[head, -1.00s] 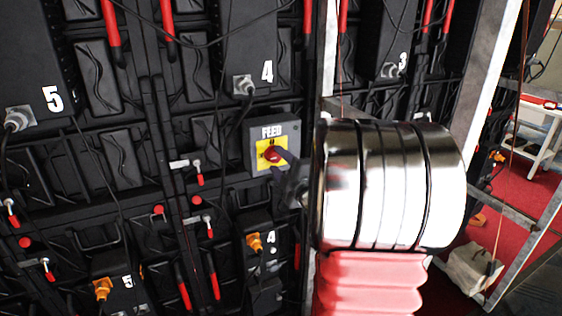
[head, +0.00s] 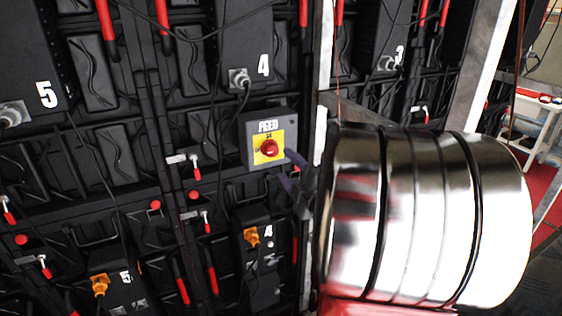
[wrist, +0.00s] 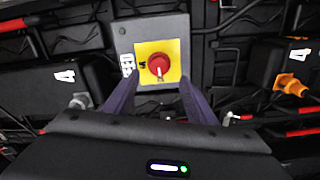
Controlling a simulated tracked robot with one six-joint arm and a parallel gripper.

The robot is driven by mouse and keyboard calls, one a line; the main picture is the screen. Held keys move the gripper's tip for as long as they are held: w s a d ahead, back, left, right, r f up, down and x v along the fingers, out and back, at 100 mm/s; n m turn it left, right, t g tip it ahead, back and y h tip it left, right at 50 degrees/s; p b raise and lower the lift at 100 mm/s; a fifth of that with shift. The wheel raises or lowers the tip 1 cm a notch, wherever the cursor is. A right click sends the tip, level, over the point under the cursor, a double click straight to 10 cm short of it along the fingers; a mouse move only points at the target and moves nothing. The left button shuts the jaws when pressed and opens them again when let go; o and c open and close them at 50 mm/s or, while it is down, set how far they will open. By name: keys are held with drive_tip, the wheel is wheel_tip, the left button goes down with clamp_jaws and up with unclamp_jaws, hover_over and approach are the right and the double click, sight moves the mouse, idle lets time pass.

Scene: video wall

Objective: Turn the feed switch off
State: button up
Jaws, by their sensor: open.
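The feed switch is a red rotary knob (head: 269,148) on a yellow plate, on a grey box (head: 288,130) marked FEED. In the wrist view the knob (wrist: 159,66) sits ahead of my gripper, with a pale pointer mark at its lower edge. My gripper (head: 290,170) is just right of and below the knob in the head view. In the wrist view its two dark fingers (wrist: 152,92) stand apart on either side below the knob, empty and not touching it. The small lettering on the plate is too small to read fully.
Black panels marked 5, 4 and 3 fill the wall. Orange connectors (head: 251,236) and red-handled latches (head: 195,170) stick out near the box. A cable (head: 240,105) hangs left of it. A metal frame post (head: 323,80) stands to the right.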

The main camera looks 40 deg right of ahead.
drive_tip(key=v, duration=0.6)
idle(0.6)
drive_tip(key=w+a+f+m+g, duration=0.1)
drive_tip(key=w+a+m+g, duration=0.1)
drive_tip(key=a+m+g, duration=0.85)
drive_tip(key=s+a+f+y, duration=0.1)
drive_tip(key=s+a, duration=0.3)
drive_tip(key=a, duration=0.3)
drive_tip(key=s+a+f+m+g+y, duration=0.1)
drive_tip(key=s+a+y, duration=0.1)
drive_tip(key=s+a, duration=0.2)
drive_tip(key=s+a+f+y, duration=0.1)
drive_tip(key=s+a, duration=0.3)
drive_tip(key=a, duration=0.7)
drive_tip(key=shift+s+f+y, duration=0.15)
drive_tip(key=shift+s+y, duration=0.2)
drive_tip(key=shift+y, duration=0.15)
